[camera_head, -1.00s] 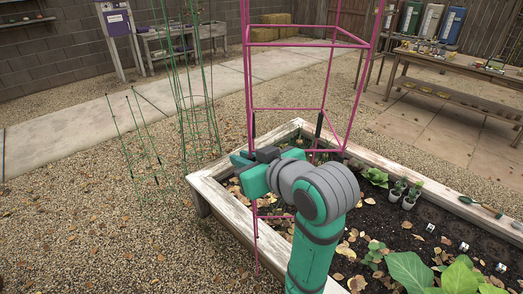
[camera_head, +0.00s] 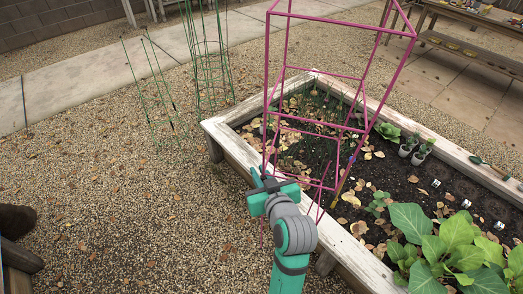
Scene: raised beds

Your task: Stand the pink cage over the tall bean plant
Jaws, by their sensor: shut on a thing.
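The pink cage (camera_head: 266,80) is a tall square wire frame, tilted in the head view, with its top cut off by the upper picture edge. My gripper (camera_head: 268,184) is shut on the cage low on its near left side, above the bed's left wall. The cage's lower bars show in front of the soil and the wall; I cannot tell how far above them they are. A broad-leaved green plant (camera_head: 440,244) grows at the lower right, partly cut off and apart from the cage. I cannot tell whether it is the bean plant.
The wooden raised bed (camera_head: 235,148) holds soil, dry leaves, small pots (camera_head: 414,153) and white labels. A green-handled trowel (camera_head: 490,166) lies on its right edge. Green wire cages (camera_head: 208,70) and thin stakes (camera_head: 152,75) stand on gravel at left. A wooden bench (camera_head: 470,45) is behind. Gravel at left is open.

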